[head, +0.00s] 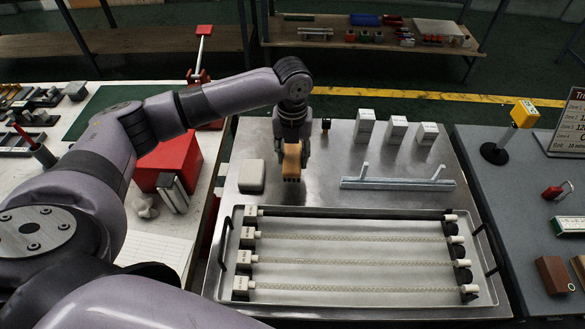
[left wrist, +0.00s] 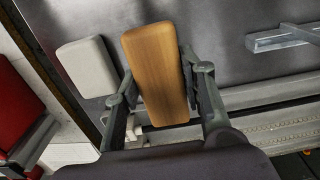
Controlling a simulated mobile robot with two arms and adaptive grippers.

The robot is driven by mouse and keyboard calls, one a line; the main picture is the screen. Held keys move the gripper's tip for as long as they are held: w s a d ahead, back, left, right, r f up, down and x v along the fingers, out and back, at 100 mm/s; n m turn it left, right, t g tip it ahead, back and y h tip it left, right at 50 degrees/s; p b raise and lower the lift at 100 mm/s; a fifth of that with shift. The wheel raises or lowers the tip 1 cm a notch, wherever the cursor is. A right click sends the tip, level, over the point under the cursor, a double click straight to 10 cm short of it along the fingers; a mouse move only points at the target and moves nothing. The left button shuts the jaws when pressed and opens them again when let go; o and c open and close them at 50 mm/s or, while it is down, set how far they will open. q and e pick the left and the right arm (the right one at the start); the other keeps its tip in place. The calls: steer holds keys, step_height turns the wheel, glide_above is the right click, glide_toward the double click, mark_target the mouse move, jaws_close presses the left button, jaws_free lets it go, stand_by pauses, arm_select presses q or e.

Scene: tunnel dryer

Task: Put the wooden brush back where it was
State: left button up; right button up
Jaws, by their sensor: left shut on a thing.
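The wooden brush (head: 291,162) is a tan wooden block in the head view, upright between the fingers of my left gripper (head: 291,152). In the left wrist view the brush (left wrist: 156,72) shows its long wooden face. My left gripper (left wrist: 160,105) is shut on it there, one finger on each side. The brush is over the steel table (head: 330,150), behind the tray. I cannot tell whether its lower end touches the table. My right gripper is not in view.
A pale block (head: 252,176) lies just left of the brush. A metal rail (head: 398,184) lies to the right. The tray (head: 356,211) with several tubes is in front. Several white boxes (head: 396,130) stand behind. A red box (head: 166,158) is on the left table.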

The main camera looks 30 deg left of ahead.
mark_target(293, 154)
arm_select(q)
steer(key=shift+f, duration=3)
steer(key=shift+f, duration=0.15)
steer(key=o, duration=1.1)
step_height(293, 154, up, 12)
steer(key=shift+r, duration=0.2)
